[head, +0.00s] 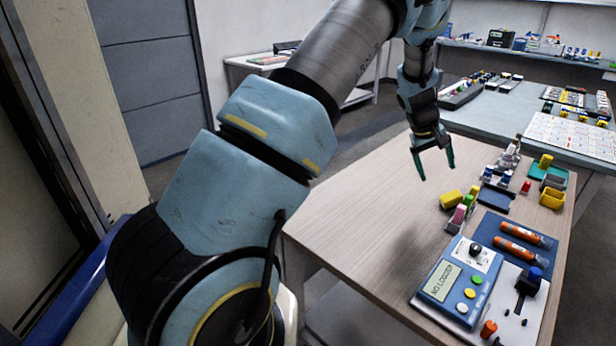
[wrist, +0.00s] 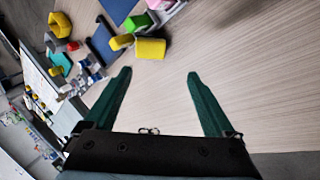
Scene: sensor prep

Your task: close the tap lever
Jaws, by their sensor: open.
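My gripper (head: 437,168) is open and empty, pointing down above the far part of the wooden table. Its two green fingers also show in the wrist view (wrist: 158,75), apart, with only bare tabletop between them. A black upright fitting with a blue knob (head: 534,274) stands on a white panel (head: 508,303) at the table's near right, well away from my gripper. A small silver fitting (head: 509,155) stands at the far right of the table, to the right of my gripper. I cannot tell for sure which of these bears the tap lever, or its position.
A blue device with a display (head: 441,279) sits beside the white panel. The table's left and middle are clear.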

